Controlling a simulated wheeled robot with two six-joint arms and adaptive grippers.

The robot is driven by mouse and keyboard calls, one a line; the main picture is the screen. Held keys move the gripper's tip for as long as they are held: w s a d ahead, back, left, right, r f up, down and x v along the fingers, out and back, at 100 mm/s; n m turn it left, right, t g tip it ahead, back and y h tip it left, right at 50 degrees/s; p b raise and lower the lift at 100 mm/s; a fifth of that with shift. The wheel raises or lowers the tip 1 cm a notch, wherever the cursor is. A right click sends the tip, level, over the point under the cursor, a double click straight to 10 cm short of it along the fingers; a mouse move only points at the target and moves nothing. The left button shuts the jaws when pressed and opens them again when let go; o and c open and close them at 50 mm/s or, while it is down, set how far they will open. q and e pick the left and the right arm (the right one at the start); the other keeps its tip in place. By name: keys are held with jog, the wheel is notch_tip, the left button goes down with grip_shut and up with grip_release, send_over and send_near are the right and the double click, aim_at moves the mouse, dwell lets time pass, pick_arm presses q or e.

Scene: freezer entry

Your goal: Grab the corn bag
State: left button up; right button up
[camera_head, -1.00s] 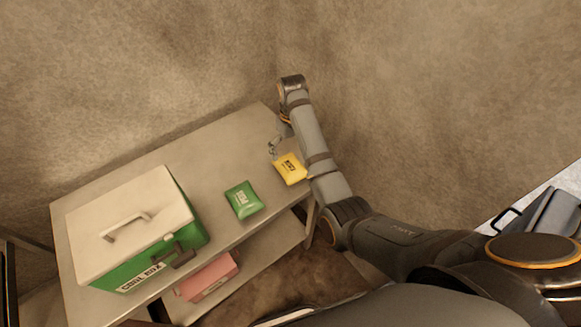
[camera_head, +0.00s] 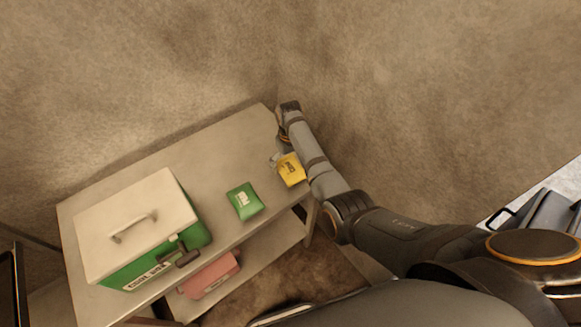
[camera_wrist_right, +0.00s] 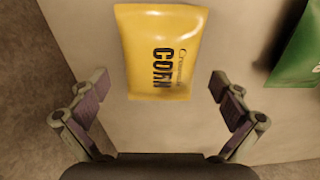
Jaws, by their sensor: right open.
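The yellow corn bag (camera_head: 291,170) lies on the table top near its right end. In the right wrist view the corn bag (camera_wrist_right: 160,52) lies flat with its label showing, ahead of and between the fingers. My right gripper (camera_head: 275,160) is just beside the bag at its upper left in the head view. In the wrist view the right gripper (camera_wrist_right: 160,95) has its fingers spread wide, with nothing between the pads but the bag's near edge at about their level. I cannot tell how high the fingers are above the bag. My left gripper does not show.
A green bag (camera_head: 244,201) lies left of the corn bag, with a gap between. A green box with a white lid (camera_head: 140,222) stands at the table's left end. A pink box (camera_head: 210,275) is on the lower shelf. A wall rises behind the table (camera_head: 215,150).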

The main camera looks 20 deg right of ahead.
jog(key=shift+f, duration=0.65)
jog(key=c, duration=1.3)
jog(key=shift+r, duration=0.1)
jog(key=shift+c, duration=0.2)
